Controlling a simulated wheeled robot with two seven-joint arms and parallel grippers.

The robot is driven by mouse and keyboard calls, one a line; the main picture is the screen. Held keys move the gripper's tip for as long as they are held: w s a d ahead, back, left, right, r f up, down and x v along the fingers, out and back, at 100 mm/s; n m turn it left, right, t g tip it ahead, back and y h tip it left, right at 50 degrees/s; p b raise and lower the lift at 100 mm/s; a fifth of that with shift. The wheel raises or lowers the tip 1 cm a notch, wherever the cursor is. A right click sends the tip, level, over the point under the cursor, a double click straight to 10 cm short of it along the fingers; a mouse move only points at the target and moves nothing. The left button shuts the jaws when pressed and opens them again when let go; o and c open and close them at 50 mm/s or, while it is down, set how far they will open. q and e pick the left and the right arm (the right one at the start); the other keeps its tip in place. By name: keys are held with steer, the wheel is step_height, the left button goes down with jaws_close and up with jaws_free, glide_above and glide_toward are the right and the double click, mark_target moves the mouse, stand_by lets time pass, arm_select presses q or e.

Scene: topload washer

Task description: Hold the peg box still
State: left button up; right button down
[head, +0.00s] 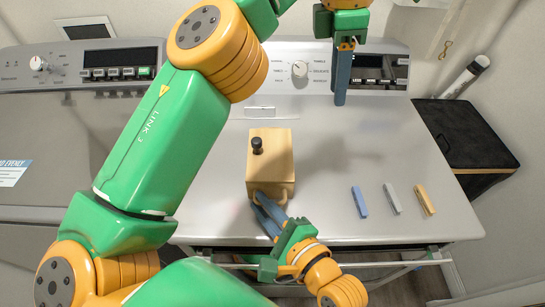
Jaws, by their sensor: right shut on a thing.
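The wooden peg box (270,160) stands on the grey washer top, left of its middle. It has a black knob (257,146) on top and a small wooden handle (286,198) low on its near side. My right gripper (261,203) is shut on the box's handle at the near side. My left gripper (341,92) points down above the back of the washer, right of the dial and apart from the box. Its fingers are seen edge-on, so any gap is unclear. Blue (359,202), grey (392,198) and tan (424,199) pegs lie to the right.
The washer top (345,150) is clear between the box and the pegs. Its control panel (300,68) rises at the back. A second appliance (50,140) stands at left. A black-topped box (465,132) stands to the right, with a white cylinder (465,78) behind it.

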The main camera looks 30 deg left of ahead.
arm_select(q)
steer(key=o, duration=0.3)
steer(key=shift+f, duration=0.2)
steer(key=shift+o, duration=0.2)
steer(key=t+h, duration=0.3)
steer(key=h, duration=0.1)
glide_toward(256, 140)
steer(key=x, duration=0.9)
steer(key=shift+w+d+r, duration=0.15)
steer(key=shift+d+r, duration=0.05)
steer(key=shift+d, duration=0.05)
jaws_close()
